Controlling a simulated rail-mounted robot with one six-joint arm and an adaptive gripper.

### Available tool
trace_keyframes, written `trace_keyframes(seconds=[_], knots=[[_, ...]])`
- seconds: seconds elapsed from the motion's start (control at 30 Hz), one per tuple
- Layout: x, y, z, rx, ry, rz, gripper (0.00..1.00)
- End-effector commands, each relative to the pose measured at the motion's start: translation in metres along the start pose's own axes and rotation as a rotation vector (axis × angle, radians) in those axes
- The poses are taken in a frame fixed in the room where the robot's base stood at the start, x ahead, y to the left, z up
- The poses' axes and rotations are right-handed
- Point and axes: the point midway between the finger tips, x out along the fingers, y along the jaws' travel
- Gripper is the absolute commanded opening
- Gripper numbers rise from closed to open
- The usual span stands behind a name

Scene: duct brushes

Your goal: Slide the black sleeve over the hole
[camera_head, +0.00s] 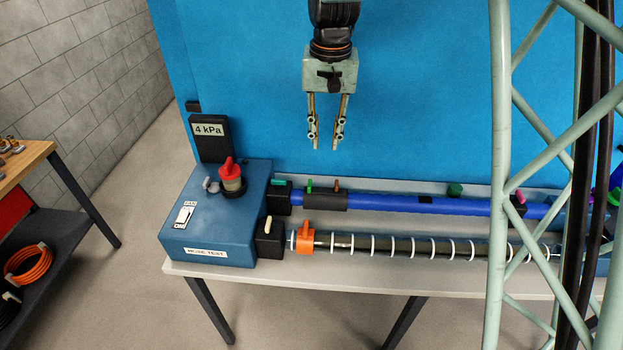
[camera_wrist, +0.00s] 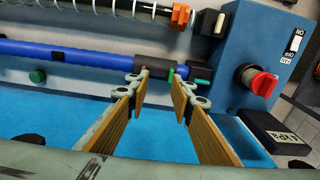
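The black sleeve (camera_head: 325,200) sits around the blue pipe (camera_head: 385,205) near its left end, with a green tab and a brown tab on top. In the wrist view the sleeve (camera_wrist: 155,67) shows beyond and between the fingertips. A small dark patch (camera_head: 425,200) marks the pipe to the right of the sleeve; I cannot tell whether it is the hole. My gripper (camera_head: 325,145) is open and empty, pointing down above and apart from the sleeve. The wrist view also shows its two fingers (camera_wrist: 160,88) spread.
A blue box with a red knob (camera_head: 231,174) and a switch stands left of the pipe. A second rod with white rings (camera_head: 430,248) and an orange clamp (camera_head: 305,238) lies in front. A green knob (camera_head: 455,190) sits behind the pipe. My lattice column blocks the right side.

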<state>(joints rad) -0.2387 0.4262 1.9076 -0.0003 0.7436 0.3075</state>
Motion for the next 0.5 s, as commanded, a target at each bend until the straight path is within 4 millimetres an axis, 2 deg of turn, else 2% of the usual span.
trace_keyframes(seconds=[0.5], knots=[[0.061,-0.044,-0.039,0.012,-0.046,0.014,0.22]])
